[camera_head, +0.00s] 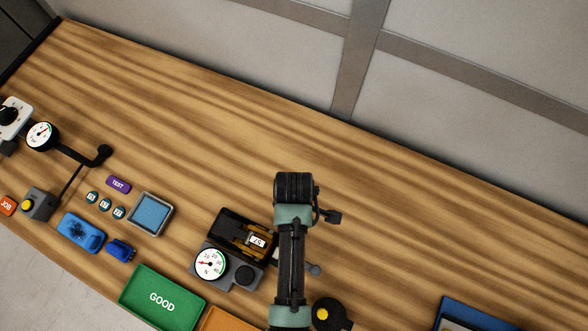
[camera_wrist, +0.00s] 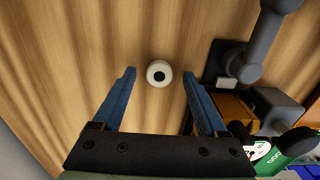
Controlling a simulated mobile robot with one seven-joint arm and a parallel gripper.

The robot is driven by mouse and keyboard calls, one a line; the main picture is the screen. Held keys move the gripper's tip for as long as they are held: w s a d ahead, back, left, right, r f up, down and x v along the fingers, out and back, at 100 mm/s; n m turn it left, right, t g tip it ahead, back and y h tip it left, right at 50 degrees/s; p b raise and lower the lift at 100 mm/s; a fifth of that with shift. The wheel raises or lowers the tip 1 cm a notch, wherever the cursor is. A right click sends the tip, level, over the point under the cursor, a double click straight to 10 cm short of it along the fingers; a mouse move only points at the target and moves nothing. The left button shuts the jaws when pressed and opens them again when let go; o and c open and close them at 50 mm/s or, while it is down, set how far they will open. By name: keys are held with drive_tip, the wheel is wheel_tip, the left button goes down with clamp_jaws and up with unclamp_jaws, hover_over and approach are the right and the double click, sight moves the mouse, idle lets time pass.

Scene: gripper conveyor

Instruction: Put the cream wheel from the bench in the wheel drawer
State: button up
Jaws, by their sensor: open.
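The cream wheel (camera_wrist: 153,67) is a small pale disc with a dark centre hole. It lies on the wooden bench (camera_wrist: 75,50) in the wrist view. My gripper (camera_wrist: 159,74) is open, and its two blue fingers appear on either side of the wheel in the picture. I cannot tell how high the fingers are above it, and I see no contact. In the head view my arm covers this area, and neither the wheel nor the fingertips show. I cannot make out a wheel drawer in either view.
A force gauge (camera_head: 211,264) with a dark fixture stands left of my arm, close by. A green GOOD tray (camera_head: 140,285), an orange tray (camera_head: 222,321) and a blue square dish (camera_head: 151,214) lie further left. A blue container (camera_head: 478,313) is at lower right. The back bench is clear.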

drive_tip(key=shift+f, duration=0.2)
clamp_jaws()
idle(0.3)
drive_tip(key=shift+r, duration=0.1)
wheel_tip(320, 180, up, 9)
drive_tip(key=w+d+r+m, duration=0.1)
drive_tip(key=w+m, duration=0.5)
drive_tip(key=m, duration=0.8)
drive_tip(key=shift+d+r+b, duration=0.4)
drive_tip(key=shift+r, duration=0.4)
